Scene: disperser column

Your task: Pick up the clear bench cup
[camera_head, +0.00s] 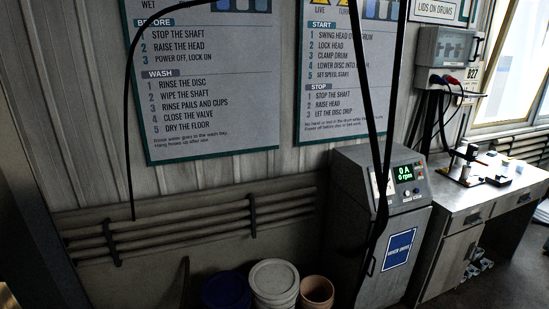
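The clear bench cup cannot be made out in the head view. A metal workbench (476,200) stands at the right, with drawers and a door in its front. On its top are a small device with a dark upright and red parts (464,165) and several small items towards the window, too small to tell apart. Neither of my grippers is in view.
A grey control cabinet (395,250) with a lit display stands left of the bench. A blue pail (227,291), a white lidded pail (273,281) and an orange-tan pail (317,291) stand by the wall. Dark cables hang across the view. Floor shows at the lower right.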

